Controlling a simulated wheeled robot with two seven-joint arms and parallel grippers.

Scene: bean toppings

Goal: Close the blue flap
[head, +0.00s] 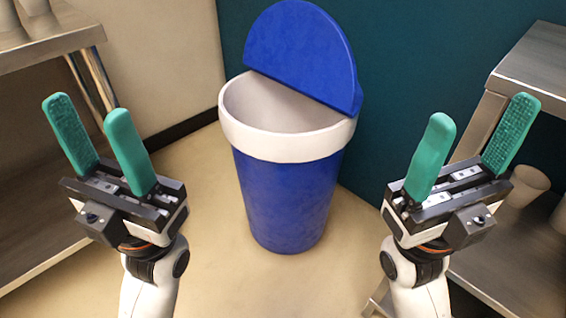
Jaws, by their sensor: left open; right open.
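A round blue bin (287,203) with a white rim (283,145) stands on the floor in the middle of the head view. Its blue flap (303,50) is a half-disc that stands raised at the back of the rim. The front half of the bin's mouth is uncovered and shows a pale inside. My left gripper (90,118) is open and empty, left of the bin and apart from it. My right gripper (475,132) is open and empty, right of the bin and apart from it. Neither gripper touches the flap.
A metal shelf (50,45) with pale cups (38,12) stands at the left. Another metal shelf (535,62) stands at the right, with pale containers (524,186) on its lower level. A teal wall (425,60) is close behind the bin. The floor (215,265) before the bin is clear.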

